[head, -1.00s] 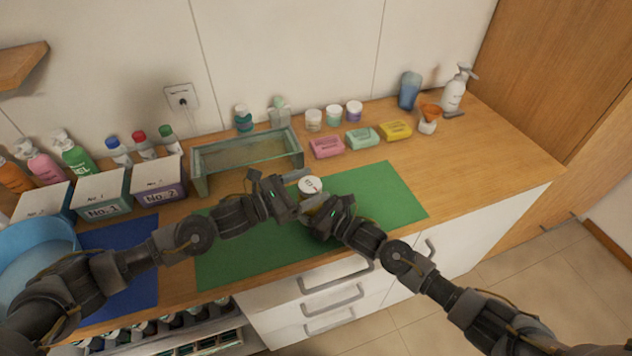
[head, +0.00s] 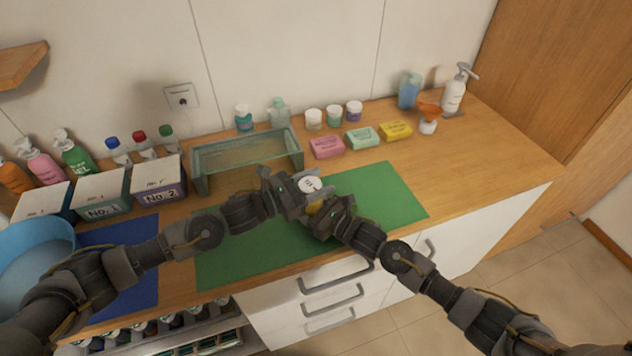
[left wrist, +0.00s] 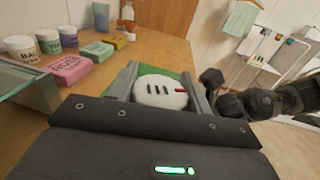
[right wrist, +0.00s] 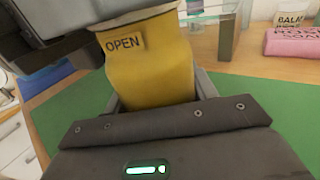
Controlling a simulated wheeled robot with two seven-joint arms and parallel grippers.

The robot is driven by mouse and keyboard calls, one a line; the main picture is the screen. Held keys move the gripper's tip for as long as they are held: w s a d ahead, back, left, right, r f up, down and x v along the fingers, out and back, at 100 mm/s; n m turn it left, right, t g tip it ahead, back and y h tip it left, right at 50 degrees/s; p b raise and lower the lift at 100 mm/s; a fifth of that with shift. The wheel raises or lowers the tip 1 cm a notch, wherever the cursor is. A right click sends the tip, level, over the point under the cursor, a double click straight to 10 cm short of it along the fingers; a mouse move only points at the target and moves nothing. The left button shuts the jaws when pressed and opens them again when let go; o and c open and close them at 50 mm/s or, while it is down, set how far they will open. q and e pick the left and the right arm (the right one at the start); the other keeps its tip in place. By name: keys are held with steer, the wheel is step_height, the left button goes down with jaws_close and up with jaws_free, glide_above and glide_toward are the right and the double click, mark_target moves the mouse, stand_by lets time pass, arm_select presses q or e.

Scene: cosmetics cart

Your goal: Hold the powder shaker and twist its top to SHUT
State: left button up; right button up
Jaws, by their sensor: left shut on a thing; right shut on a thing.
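The powder shaker stands over the green mat, with a round white top (head: 310,185) and a yellow body (right wrist: 150,65). An "OPEN" label shows on the body in the right wrist view. In the left wrist view the white top (left wrist: 160,91) shows dark slots and a small red mark. My left gripper (head: 305,187) is shut on the top, with a finger on each side. My right gripper (head: 320,208) is shut on the yellow body below. Most of the body is hidden by the grippers in the head view.
The green mat (head: 385,195) lies under both grippers. A glass tray (head: 250,165) stands behind on the left. Boxed soaps (head: 327,147) and jars line the back. Labelled boxes (head: 100,195) and a blue basin (head: 30,250) are at the left. The counter is clear at right.

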arm_select(q)
steer(key=shift+g, duration=0.3)
steer(key=m+g+h, duration=0.1)
steer(key=m+g, duration=0.2)
steer(key=shift+g+h, duration=0.3)
steer(key=m+g, duration=0.1)
steer(key=g, duration=0.1)
steer(key=m+g, duration=0.1)
steer(key=g, duration=0.1)
steer(key=m+g, duration=0.1)
steer(key=shift+s+d+m+g, duration=0.15)
steer(key=shift+s+m+g, duration=0.15)
steer(key=shift+s+g, duration=0.1)
steer(key=m+g, duration=0.1)
steer(key=g, duration=0.1)
steer(key=m+g+y, duration=0.1)
steer(key=g, duration=0.1)
steer(key=m+g, duration=0.2)
steer(key=shift+s, duration=0.3)
steer(key=shift+s+m+g+y, duration=0.15)
steer(key=shift+m+g+y, duration=1.05)
steer(key=shift+g, duration=0.4)
steer(key=shift+s+a+g, duration=0.1)
steer(key=shift+a+g, duration=0.1)
steer(key=shift+g, duration=0.1)
steer(key=o, duration=1)
